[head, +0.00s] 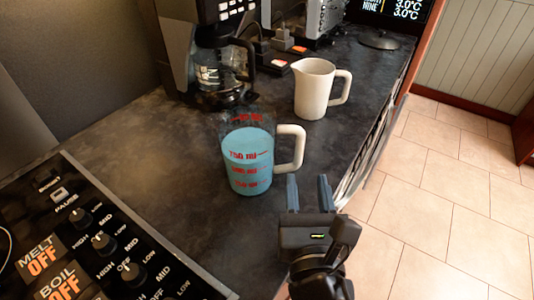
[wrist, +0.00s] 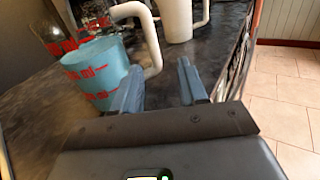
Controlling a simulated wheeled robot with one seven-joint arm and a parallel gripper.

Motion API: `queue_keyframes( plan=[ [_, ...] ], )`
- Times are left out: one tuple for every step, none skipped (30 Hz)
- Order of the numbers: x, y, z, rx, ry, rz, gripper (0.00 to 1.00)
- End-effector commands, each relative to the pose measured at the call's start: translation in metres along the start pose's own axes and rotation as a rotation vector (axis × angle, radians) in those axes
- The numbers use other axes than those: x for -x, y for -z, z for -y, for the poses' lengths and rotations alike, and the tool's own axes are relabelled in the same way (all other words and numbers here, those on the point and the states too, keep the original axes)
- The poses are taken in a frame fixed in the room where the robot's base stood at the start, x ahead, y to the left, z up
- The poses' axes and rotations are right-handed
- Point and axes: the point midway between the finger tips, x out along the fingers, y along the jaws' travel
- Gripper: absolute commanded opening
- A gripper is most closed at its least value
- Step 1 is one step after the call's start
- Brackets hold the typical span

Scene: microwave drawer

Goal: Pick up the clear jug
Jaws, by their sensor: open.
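The clear jug (head: 247,160) stands upright on the dark counter in the head view, with blue contents, red volume markings and a white handle (head: 291,148) on its right side. My gripper (head: 309,192) is open and empty, at the near right of the jug. In the wrist view its fingers (wrist: 158,82) point forward, with the left finger overlapping the jug's right edge just below the handle. I cannot tell whether they touch.
A white pitcher (head: 313,90) stands behind the jug. A coffee maker (head: 213,60) is at the back left. A control panel with knobs (head: 100,240) lies at the near left. The counter (head: 165,150) left of the jug is clear; its right edge drops to a tiled floor (head: 440,190).

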Motion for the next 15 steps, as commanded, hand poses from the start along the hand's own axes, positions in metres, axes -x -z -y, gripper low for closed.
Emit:
queue_keyframes(
  plan=[
    [-0.004, -0.002, -0.001, 0.018, 0.003, 0.006, 0.42],
    [-0.007, -0.003, -0.002, 0.024, 0.005, 0.008, 0.42],
    [-0.011, -0.004, -0.002, 0.028, 0.006, 0.009, 0.42],
    [-0.014, -0.004, -0.002, 0.029, 0.006, 0.009, 0.42],
    [-0.017, -0.004, -0.002, 0.029, 0.006, 0.008, 0.42],
    [-0.022, -0.004, -0.002, 0.028, 0.005, 0.008, 0.42],
    [-0.025, -0.004, -0.002, 0.028, 0.006, 0.008, 0.42],
    [-0.027, -0.004, -0.002, 0.028, 0.006, 0.008, 0.42],
    [-0.031, -0.004, -0.002, 0.028, 0.006, 0.007, 0.42],
    [-0.034, -0.004, -0.003, 0.028, 0.006, 0.007, 0.42],
    [-0.037, -0.004, -0.003, 0.027, 0.006, 0.008, 0.42],
    [-0.042, -0.003, -0.004, 0.026, 0.006, 0.007, 0.42],
    [-0.047, -0.003, -0.005, 0.026, 0.006, 0.007, 0.42],
    [-0.052, -0.003, -0.006, 0.025, 0.006, 0.008, 0.42],
    [-0.058, -0.003, -0.007, 0.026, 0.006, 0.007, 0.42]
  ],
)
